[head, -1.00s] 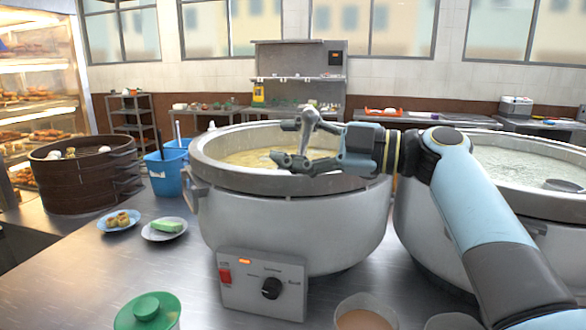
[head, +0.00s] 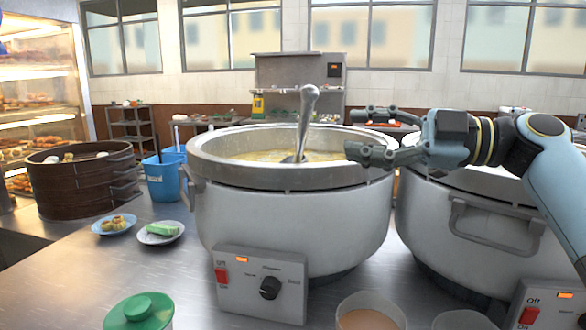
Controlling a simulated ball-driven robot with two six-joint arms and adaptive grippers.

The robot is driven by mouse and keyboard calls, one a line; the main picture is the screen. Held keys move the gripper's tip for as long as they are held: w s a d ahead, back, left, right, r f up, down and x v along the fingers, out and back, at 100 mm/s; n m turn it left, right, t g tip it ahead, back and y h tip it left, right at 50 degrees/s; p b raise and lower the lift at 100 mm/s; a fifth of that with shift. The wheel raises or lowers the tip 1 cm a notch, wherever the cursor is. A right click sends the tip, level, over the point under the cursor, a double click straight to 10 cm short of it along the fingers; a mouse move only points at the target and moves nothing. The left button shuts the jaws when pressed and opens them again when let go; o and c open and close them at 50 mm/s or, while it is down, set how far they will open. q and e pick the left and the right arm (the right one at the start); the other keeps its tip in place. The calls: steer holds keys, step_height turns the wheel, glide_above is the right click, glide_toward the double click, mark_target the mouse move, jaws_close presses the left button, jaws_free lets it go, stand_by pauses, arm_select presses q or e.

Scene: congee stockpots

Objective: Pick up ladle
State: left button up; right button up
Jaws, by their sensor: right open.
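A metal ladle (head: 304,122) stands nearly upright in the left stockpot (head: 290,215), its handle rising above the rim and its lower end hidden in the yellowish congee (head: 265,156). My right gripper (head: 360,134) is open and empty, to the right of the ladle and apart from it. Its fingers point left over the right part of the left pot's rim. My left gripper is not in view.
A second stockpot (head: 480,225) stands at the right, partly behind my right arm. A dark steamer (head: 80,185), a blue bin (head: 163,178), small plates (head: 160,233) and a green-lidded container (head: 140,312) are at the left. A cup (head: 368,314) stands in front.

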mark_target(302, 140)
steer(key=w+a+n+h+p, duration=0.1)
steer(key=a+n+p, duration=0.1)
steer(key=n, duration=0.9)
steer(key=a+n+t+h+p, duration=0.1)
steer(key=a+n+p, duration=0.2)
steer(key=n, duration=0.9)
steer(key=w+a+n+t+h+p, duration=0.1)
steer(key=a+n+p, duration=0.2)
steer(key=n, duration=0.9)
steer(key=shift+w+a+f+h, duration=0.2)
steer(key=shift+w+a+h, duration=0.15)
steer(key=shift+a, duration=0.2)
steer(key=shift+d, duration=0.15)
